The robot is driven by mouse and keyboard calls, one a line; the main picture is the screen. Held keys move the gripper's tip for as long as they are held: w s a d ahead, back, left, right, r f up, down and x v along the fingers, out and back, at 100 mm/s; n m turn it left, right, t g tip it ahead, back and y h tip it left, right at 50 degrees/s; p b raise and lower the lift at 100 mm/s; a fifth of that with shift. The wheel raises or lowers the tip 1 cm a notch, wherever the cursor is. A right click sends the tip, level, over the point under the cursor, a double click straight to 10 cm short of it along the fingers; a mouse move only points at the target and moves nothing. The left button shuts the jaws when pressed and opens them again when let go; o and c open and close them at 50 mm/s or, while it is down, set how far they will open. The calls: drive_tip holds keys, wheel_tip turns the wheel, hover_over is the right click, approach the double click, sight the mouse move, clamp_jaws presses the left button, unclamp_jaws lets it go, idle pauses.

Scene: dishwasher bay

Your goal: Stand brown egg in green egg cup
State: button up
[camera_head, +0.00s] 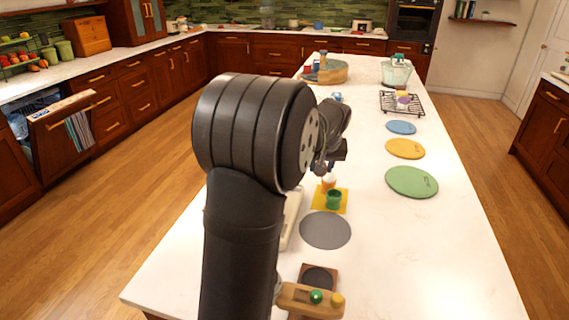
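The green egg cup (334,199) stands on a yellow square mat (322,203) on the white island counter. A small pale brown egg (329,182) shows just above and slightly left of the cup in the picture. I cannot tell whether it is held above the cup or is behind it. My gripper (322,172) is right at the top of the egg, small and partly hidden by my own wrist. I cannot make out whether its fingers are open or shut on the egg.
A grey round mat (325,230) lies in front of the yellow mat. Green (411,182), yellow (405,149) and blue (401,127) discs lie to the right. A black wire rack (402,103) stands farther back. A wooden piece with coloured knobs (310,300) is at the front. The right front counter is clear.

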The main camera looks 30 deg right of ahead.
drive_tip(key=shift+s+d+f, duration=0.55)
drive_tip(key=shift+d+f, duration=0.05)
drive_tip(key=shift+f, duration=0.35)
drive_tip(key=shift+s+d+f, duration=0.5)
drive_tip(key=shift+d+f, duration=0.15)
drive_tip(key=shift+f, duration=0.35)
drive_tip(key=shift+s+d+f, duration=0.55)
drive_tip(key=shift+d+f, duration=0.05)
drive_tip(key=shift+f, duration=0.35)
drive_tip(key=shift+f, duration=0.75)
drive_tip(key=o, duration=1)
drive_tip(key=shift+r, duration=0.1)
drive_tip(key=shift+r, duration=3.95)
